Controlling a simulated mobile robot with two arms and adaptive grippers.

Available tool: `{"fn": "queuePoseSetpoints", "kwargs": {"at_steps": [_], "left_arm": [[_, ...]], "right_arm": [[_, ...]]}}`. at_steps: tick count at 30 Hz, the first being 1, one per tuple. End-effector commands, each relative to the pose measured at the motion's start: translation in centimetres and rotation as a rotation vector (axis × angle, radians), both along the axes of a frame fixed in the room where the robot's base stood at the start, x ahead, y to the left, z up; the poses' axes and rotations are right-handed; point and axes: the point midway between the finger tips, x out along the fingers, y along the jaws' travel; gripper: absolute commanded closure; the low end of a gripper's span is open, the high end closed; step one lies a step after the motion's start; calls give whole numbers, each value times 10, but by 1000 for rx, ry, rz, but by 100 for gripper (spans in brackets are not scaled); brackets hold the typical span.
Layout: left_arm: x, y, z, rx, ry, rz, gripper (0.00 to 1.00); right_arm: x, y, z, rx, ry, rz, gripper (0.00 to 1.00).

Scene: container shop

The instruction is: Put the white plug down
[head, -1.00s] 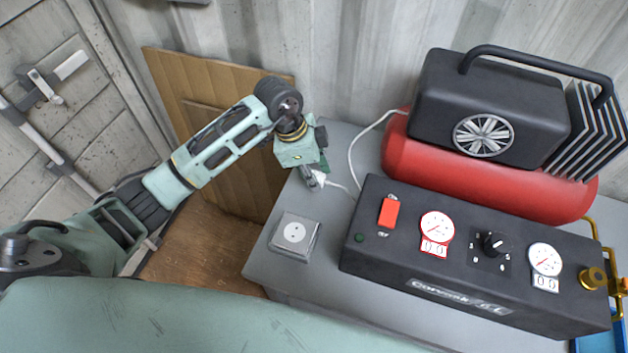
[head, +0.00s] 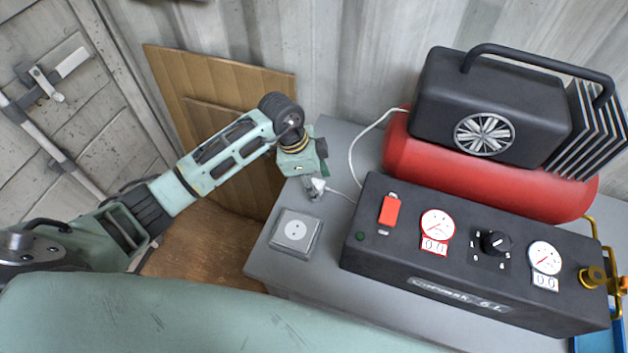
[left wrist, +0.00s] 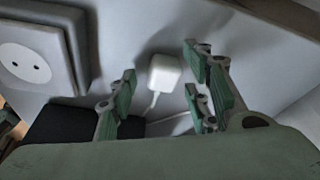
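The white plug (head: 318,185) is at the left end of the grey table, with its white cord running to the right. In the left wrist view the plug (left wrist: 164,73) shows between the spread fingers of my left gripper (left wrist: 160,84), with a gap on both sides. It appears to rest on the table. In the head view my left gripper (head: 311,188) points down over the plug and partly hides it. My right gripper is not in view.
A grey socket (head: 296,234) sits on the table (head: 340,265) just in front of the plug. A black control box (head: 470,255) with gauges and a red compressor tank (head: 480,178) stand to the right. Corrugated wall (head: 350,60) is behind.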

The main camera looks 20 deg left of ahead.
Motion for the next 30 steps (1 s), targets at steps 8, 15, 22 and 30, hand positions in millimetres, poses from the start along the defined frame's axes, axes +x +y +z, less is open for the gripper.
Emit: {"fn": "queuePoseSetpoints", "kwargs": {"at_steps": [8, 15, 22, 30], "left_arm": [[0, 0, 2, -1, 0, 0, 54], [0, 7, 30, 1, -5, 0, 54], [-4, 20, 79, 1, -5, -1, 54], [-8, 29, 117, 1, -2, 1, 54]], "right_arm": [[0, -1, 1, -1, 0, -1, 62], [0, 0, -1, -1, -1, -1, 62], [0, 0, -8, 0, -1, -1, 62], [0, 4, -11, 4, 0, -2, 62]]}}
